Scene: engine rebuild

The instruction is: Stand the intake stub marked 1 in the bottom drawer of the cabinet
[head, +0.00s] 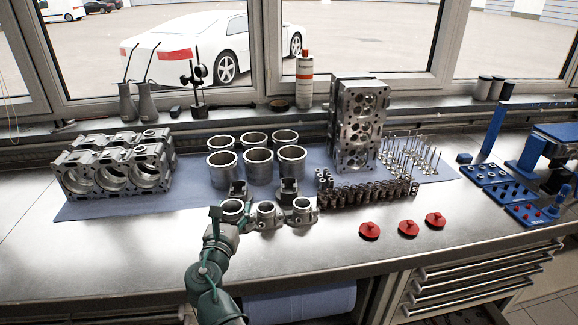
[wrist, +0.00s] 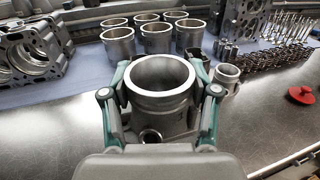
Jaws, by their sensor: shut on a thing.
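My gripper (head: 229,218) is shut on a grey metal intake stub (head: 232,208) with a round open top. The wrist view shows the stub (wrist: 160,112) upright between my two fingers (wrist: 160,95), with a small round port low on its near side.
Cylinder liners (head: 258,166) stand behind the stubs on a blue mat (head: 100,208). An engine block (head: 115,165) is at left, an upright cylinder head (head: 355,120) behind. A row of springs (head: 365,195) and red caps (head: 408,228) lie right. The front left bench is clear.

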